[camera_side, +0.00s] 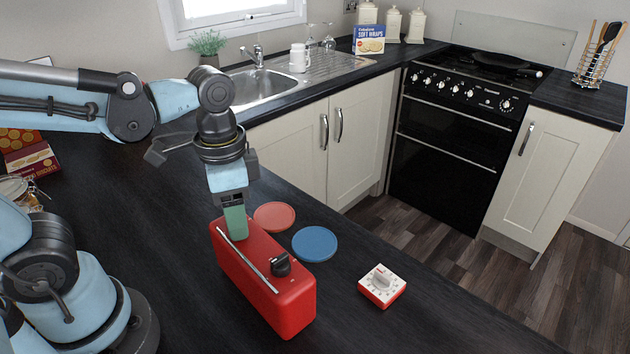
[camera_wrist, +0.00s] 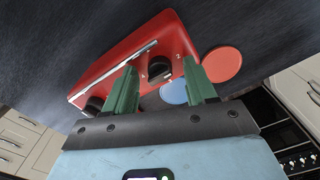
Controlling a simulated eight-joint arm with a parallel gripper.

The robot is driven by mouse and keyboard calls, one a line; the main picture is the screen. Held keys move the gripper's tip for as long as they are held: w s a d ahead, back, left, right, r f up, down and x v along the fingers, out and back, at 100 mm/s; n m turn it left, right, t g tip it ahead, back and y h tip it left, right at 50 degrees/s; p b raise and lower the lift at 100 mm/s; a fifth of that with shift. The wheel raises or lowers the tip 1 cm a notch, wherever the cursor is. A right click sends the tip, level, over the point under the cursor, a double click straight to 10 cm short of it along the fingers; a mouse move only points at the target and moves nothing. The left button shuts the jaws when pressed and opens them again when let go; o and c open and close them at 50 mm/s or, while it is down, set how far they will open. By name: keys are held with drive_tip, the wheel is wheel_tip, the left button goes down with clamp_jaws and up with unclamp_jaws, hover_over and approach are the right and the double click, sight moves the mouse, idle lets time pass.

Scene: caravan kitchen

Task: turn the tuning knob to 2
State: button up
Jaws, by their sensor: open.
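A red radio (camera_side: 265,285) with a silver handle bar lies on the dark worktop, and it also shows in the wrist view (camera_wrist: 135,45). One black knob (camera_wrist: 158,68) sits between my green fingers in the wrist view, with small pale marks on the red panel beside it. A second black knob (camera_wrist: 93,106) is at the radio's other end; the side view shows a single knob (camera_side: 281,265). My gripper (camera_side: 236,232) points down at the radio's far end and hides the knob there. My gripper (camera_wrist: 160,88) is open; contact with the knob cannot be told.
A red disc (camera_side: 274,216) and a blue disc (camera_side: 315,243) lie just right of the radio. A white and red dial timer (camera_side: 381,285) stands further right. A sink (camera_side: 262,86) and a stove (camera_side: 455,130) are beyond.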

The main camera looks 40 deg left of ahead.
drive_tip(key=shift+r, duration=0.15)
wheel_tip(320, 180, up, 12)
idle(0.7)
drive_tip(key=w+a+f+n+t, duration=0.1)
drive_tip(key=w+f+n+t, duration=0.1)
drive_tip(key=f, duration=0.3)
drive_tip(key=w+a+f+n+t, duration=0.2)
drive_tip(key=f+n+t, duration=0.1)
drive_tip(key=f+t, duration=0.2)
drive_tip(key=shift+w+a+f, duration=0.15)
drive_tip(key=shift+w+a, duration=0.15)
drive_tip(key=shift+w, duration=0.05)
idle(0.4)
